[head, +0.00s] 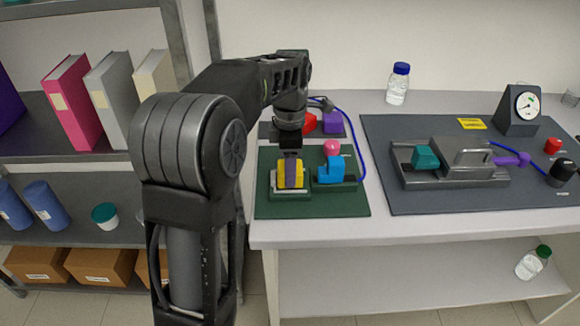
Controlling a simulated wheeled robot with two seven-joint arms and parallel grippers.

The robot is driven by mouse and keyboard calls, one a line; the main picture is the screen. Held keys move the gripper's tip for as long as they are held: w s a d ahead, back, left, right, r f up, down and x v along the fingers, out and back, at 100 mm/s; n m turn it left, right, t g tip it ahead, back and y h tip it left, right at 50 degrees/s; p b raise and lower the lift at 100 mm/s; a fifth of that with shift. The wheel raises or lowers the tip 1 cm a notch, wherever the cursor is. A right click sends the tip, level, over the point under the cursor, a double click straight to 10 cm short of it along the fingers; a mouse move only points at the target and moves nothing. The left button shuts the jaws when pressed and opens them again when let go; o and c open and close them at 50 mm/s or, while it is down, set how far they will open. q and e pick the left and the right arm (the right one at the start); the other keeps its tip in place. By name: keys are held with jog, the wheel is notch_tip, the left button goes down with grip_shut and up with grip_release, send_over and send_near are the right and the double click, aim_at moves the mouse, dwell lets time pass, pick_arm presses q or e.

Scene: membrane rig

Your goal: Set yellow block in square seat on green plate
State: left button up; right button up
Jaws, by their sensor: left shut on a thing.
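The yellow block (283,183) is at the light grey square seat (275,194) on the left part of the green plate (345,206). My left gripper (291,178) points down from above and is shut on the yellow block, its finger covering the block's middle. The block looks upright. I cannot tell whether it sits fully down in the seat or just above it. My right gripper is not in view.
A blue block (331,170) stands close to the right, with a pink ball-shaped piece (332,147) behind it. A blue cable (363,150) curves along the plate's right side. A grey mat (440,203) with a metal rig (455,176) lies farther right.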

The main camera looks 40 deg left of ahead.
pick_arm(q)
jog(key=shift+f, duration=0.15)
jog(key=o, duration=1.6)
jog(key=shift+c, duration=0.2)
notch_tip(320, 180, up, 5)
jog(key=shift+r, duration=0.15)
notch_tip(320, 180, up, 7)
jog(key=p, duration=0.5)
jog(key=shift+p, duration=0.4)
